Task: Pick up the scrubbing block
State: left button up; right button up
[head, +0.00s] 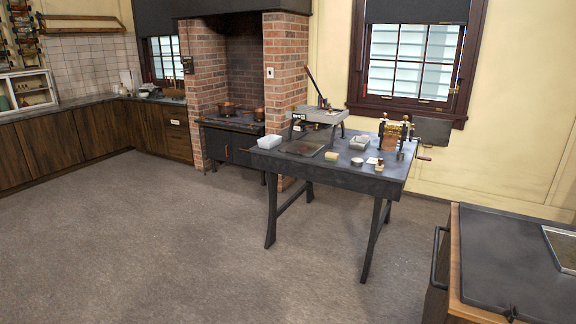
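A small yellow block (331,155) lies on the dark work table (300,168), right of a flat dark plate (303,148). It looks like the scrubbing block, but it is too small here to be certain. A small upright brown object (379,165) stands further right on the same table. Neither of my grippers is in view.
The table also bears a white tub (269,142), a grey lever machine (322,120), a round tin (357,162) and a brass roller device (393,134). A dark-topped cabinet (500,255) stands at the near right. The floor (180,240) ahead is clear.

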aim_at(329, 156)
jog(key=i+z, duration=0.15)
jog(key=i, duration=0.35)
jog(key=i+j+z, duration=0.1)
jog(key=i, duration=0.4)
jog(key=i+j+z, duration=0.15)
jog(key=i, duration=0.3)
jog(key=i+j+z, duration=0.1)
jog(key=i+j, duration=0.15)
jog(key=i, duration=0.25)
